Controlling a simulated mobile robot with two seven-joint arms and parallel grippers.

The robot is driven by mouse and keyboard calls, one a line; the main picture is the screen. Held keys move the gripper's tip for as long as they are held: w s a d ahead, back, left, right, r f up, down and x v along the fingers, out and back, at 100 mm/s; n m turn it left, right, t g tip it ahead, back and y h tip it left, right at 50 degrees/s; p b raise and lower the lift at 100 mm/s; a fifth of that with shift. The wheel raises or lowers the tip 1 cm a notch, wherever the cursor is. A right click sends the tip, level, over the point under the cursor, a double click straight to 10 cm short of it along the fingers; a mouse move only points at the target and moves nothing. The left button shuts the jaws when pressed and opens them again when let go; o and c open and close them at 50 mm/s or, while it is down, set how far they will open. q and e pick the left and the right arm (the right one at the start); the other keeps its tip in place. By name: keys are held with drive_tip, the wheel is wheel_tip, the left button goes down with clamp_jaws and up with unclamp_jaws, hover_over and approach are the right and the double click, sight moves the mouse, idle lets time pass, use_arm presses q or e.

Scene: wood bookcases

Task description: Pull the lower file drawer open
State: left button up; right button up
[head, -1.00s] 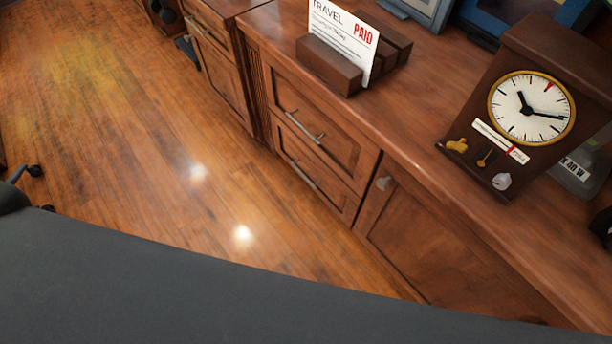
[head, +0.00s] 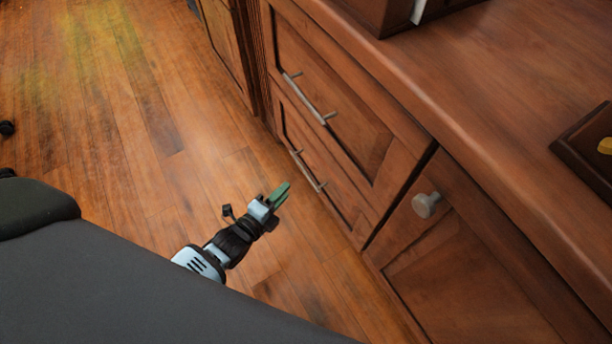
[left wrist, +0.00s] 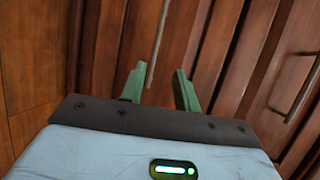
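The lower file drawer (head: 338,192) is a brown wood front low in the cabinet and looks shut. Its metal bar handle (head: 308,171) is a thin slanted bar. My left gripper (head: 284,192) has green fingers and is just left of this handle in the head view, apart from it. In the left wrist view the gripper (left wrist: 160,82) is open, with a bar handle (left wrist: 158,45) showing ahead between its fingers. Nothing is held. My right gripper is not in view.
The upper drawer (head: 345,125) with its own bar handle (head: 308,98) sits directly above. A cabinet door with a round knob (head: 426,205) is to the right.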

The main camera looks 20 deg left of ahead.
use_arm(q)
drive_tip(key=shift+w+f, duration=0.5)
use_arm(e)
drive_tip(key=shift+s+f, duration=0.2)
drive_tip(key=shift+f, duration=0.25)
